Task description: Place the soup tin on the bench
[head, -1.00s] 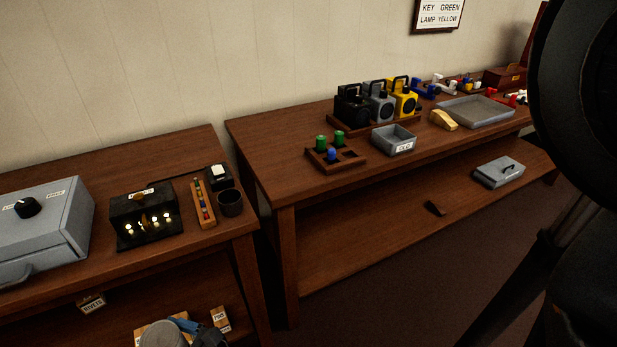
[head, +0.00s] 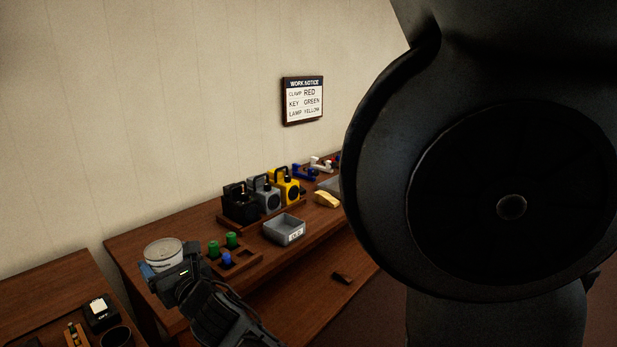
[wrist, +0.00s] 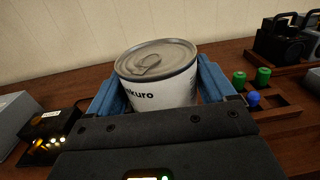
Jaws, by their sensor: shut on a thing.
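The soup tin (wrist: 158,80) is a white can with dark lettering and a grey ring-pull lid, seen close up in the wrist view. In the head view its lid (head: 164,253) shows above my gripper (head: 166,272). My gripper's blue jaws (wrist: 160,92) are shut on the tin, one on each side, and it looks upright. In the head view the tin appears over the left end of the wooden bench (head: 135,238). I cannot tell whether its base touches the bench top, because my gripper hides it.
A work notice (head: 303,101) hangs on the wall. My arm blocks the right side.

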